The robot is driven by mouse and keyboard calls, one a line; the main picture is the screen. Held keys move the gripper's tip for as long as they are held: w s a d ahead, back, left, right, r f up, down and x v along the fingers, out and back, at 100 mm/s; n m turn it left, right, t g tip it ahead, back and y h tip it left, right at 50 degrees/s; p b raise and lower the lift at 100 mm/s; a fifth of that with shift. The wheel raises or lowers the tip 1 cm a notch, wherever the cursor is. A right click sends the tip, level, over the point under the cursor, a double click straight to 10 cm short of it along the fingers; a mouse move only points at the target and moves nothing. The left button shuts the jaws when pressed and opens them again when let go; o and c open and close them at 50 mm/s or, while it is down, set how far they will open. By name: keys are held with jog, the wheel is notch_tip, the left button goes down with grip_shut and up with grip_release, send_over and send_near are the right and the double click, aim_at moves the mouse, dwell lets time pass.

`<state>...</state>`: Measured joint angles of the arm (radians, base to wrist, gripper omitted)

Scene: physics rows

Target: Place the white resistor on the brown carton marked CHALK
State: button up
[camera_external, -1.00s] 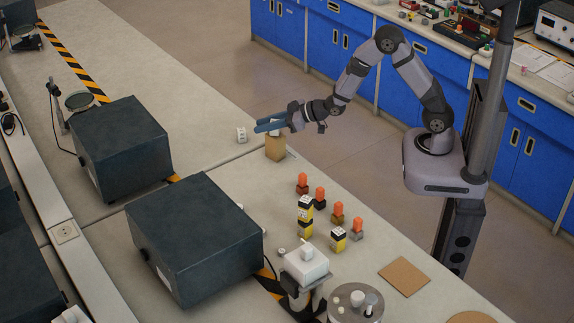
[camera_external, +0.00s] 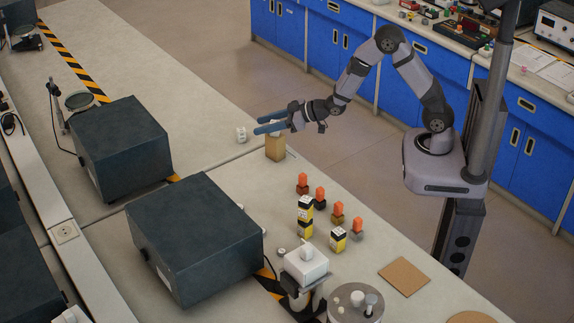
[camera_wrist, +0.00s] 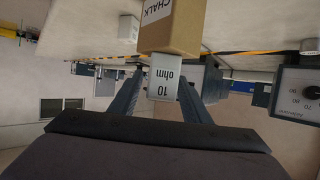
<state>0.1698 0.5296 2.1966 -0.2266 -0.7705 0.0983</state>
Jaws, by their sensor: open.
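The brown carton marked CHALK (camera_external: 275,148) stands upright at the bench edge; in the wrist view, which is upside down, it is the tan block (camera_wrist: 170,35) at the top. The white resistor, labelled 10 ohm (camera_wrist: 164,88), rests against the carton's top face. In the external view the resistor is mostly hidden by the fingers. My gripper (camera_external: 270,126) is open, with one finger on each side of the resistor; gaps show beside it in the wrist view (camera_wrist: 158,103).
A white block (camera_external: 241,134) stands on the bench just left of the carton. Two dark boxes (camera_external: 195,240) stand farther left. Orange-topped pieces (camera_external: 320,195) and yellow-black blocks (camera_external: 305,215) stand nearer the camera. Bare bench lies between them and the carton.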

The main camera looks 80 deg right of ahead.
jog(key=b+v, duration=0.8)
jog(key=v, duration=0.3)
jog(key=shift+s+b, duration=0.35)
jog(key=shift+b, duration=0.05)
jog(key=shift+r, duration=0.2)
jog(key=shift+s, duration=0.1)
jog(key=s+a+f+g, duration=0.2)
jog(key=s+f+g, duration=0.4)
jog(key=s, duration=0.5)
jog(key=s+a+f+g, duration=0.3)
jog(key=s+f+g, duration=0.4)
jog(key=s+f, duration=0.4)
jog(key=shift+s+a+g, duration=0.3)
jog(key=shift+s, duration=0.3)
